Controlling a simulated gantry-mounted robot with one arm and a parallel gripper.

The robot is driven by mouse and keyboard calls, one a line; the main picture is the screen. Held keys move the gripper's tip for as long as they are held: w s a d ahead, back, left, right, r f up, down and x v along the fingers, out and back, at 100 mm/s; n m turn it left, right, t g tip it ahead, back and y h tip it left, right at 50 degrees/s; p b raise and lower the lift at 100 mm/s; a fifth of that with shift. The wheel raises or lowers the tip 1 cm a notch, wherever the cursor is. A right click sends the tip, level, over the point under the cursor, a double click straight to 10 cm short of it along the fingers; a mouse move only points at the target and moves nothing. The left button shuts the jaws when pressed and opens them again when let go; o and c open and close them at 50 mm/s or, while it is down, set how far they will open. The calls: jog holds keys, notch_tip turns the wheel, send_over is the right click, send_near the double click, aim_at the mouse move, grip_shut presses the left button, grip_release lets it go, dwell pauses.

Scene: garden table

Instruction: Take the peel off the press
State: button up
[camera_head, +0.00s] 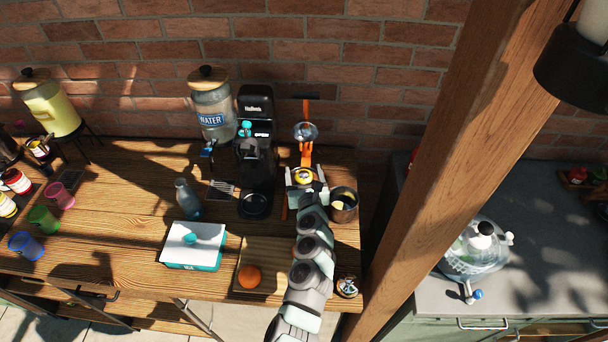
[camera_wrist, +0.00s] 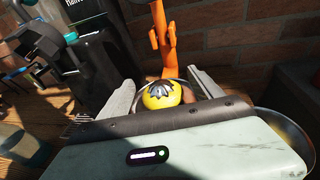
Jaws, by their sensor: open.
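The orange press (camera_head: 306,148) stands against the brick wall, with its upright arm also in the wrist view (camera_wrist: 163,40). The yellow peel (camera_wrist: 161,95), with a dark jagged patch on top, sits at the press's base; it also shows as a small yellow shape in the head view (camera_head: 303,175). My gripper (camera_head: 306,184) is at the press. In the wrist view its two fingers stand apart, one on each side of the peel (camera_wrist: 160,88). I cannot tell whether either finger touches the peel. The lower part of the peel is hidden behind my gripper's body.
A metal pot (camera_head: 343,211) with yellow pieces stands close right of my gripper. A black coffee machine (camera_head: 256,150) stands close left. An orange (camera_head: 249,277) lies on a wooden board (camera_head: 284,252) in front. A teal-and-white box (camera_head: 193,245) is left of the board.

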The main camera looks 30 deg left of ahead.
jog(key=shift+x, duration=1)
jog(key=shift+w+a+b, duration=0.1)
jog(key=shift+w+b, duration=0.15)
jog(key=shift+b, duration=0.05)
jog(key=shift+c, duration=0.2)
jog(key=c, duration=1.5)
jog(key=shift+c, duration=0.2)
jog(key=shift+r, duration=0.1)
